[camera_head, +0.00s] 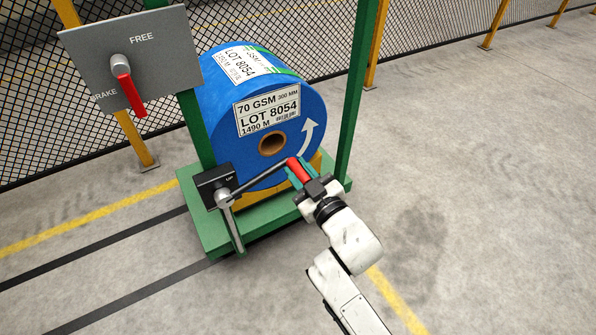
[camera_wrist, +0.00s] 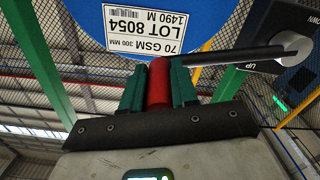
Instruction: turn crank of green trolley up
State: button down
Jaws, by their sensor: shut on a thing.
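The green trolley (camera_head: 217,228) stands on the floor and carries a large blue roll (camera_head: 222,105) with lot labels. Its crank (camera_head: 262,176) is a grey arm on a dark box (camera_head: 216,184) marked UP at the trolley's front left corner. The crank arm points right and slightly upward in the head view, ending in a red handle (camera_head: 297,170). My gripper (camera_head: 301,174) is shut around the red handle. In the wrist view the red handle (camera_wrist: 158,84) sits between the two green fingers, and the crank arm (camera_wrist: 245,54) runs right to its hub.
A grey panel (camera_head: 160,55) marked FREE and BRAKE, with a red lever (camera_head: 130,93), is at upper left. Green posts (camera_head: 361,90) rise from the trolley. A mesh fence (camera_head: 60,110) with yellow posts stands behind. The floor to the right is clear.

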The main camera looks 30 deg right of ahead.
jog(key=shift+d+f, duration=0.2)
dwell(0.3)
jog(key=c, duration=0.8)
grip_release()
jog(key=shift+c, duration=0.2)
jog(key=shift+a, duration=0.1)
jog(key=shift+s, duration=0.2)
jog(key=s+p, duration=0.1)
jog(key=s, duration=0.9)
jog(key=shift+s+a+p, duration=0.15)
jog(key=shift+p, duration=0.25)
